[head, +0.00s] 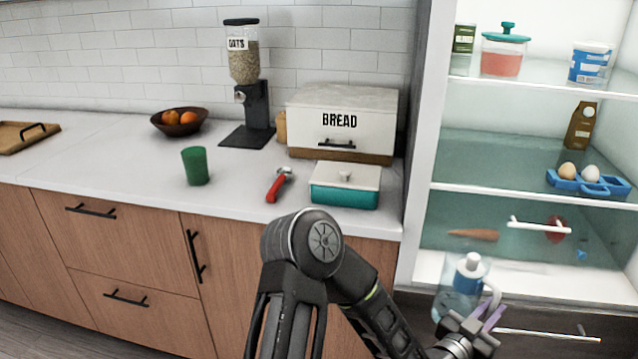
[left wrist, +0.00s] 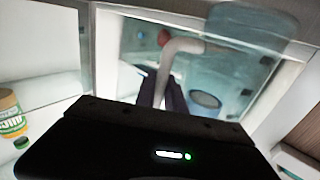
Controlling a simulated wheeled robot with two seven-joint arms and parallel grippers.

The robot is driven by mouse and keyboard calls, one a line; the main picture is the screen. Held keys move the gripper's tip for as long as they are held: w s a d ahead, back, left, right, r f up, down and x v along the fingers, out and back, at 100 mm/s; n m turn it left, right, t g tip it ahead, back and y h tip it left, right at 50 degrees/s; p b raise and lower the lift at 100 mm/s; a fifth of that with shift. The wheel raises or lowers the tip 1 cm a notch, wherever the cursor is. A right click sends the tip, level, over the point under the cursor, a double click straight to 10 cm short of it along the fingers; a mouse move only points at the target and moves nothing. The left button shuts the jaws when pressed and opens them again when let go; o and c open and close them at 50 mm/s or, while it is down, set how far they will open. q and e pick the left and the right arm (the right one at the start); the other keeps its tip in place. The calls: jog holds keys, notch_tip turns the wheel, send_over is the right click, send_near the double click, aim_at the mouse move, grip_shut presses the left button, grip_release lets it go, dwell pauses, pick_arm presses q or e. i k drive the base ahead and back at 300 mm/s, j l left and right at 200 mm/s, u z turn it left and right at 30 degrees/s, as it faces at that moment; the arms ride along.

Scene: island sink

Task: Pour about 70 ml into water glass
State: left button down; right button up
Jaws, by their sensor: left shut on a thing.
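A clear pitcher with a white lid (head: 468,268) and a blue part stands or hangs at the low front of the open fridge in the head view. My left gripper (head: 488,318) is shut on its pale curved handle, which also shows between the dark purple fingers in the left wrist view (left wrist: 168,68). The pitcher looks about upright; I cannot tell whether its base touches anything. A green tumbler (head: 195,166) stands upright on the counter; no clear water glass shows. My right gripper is out of view.
On the counter (head: 80,165) are a red-handled tool (head: 278,185), a teal box with a white lid (head: 345,186), a bread box (head: 340,120) and an oats dispenser (head: 246,85). A fruit bowl (head: 179,122) is further back. Fridge shelves and a side wall surround the pitcher.

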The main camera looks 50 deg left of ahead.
aim_at(194, 158)
jog(key=i+u, duration=0.1)
jog(key=u, duration=1.15)
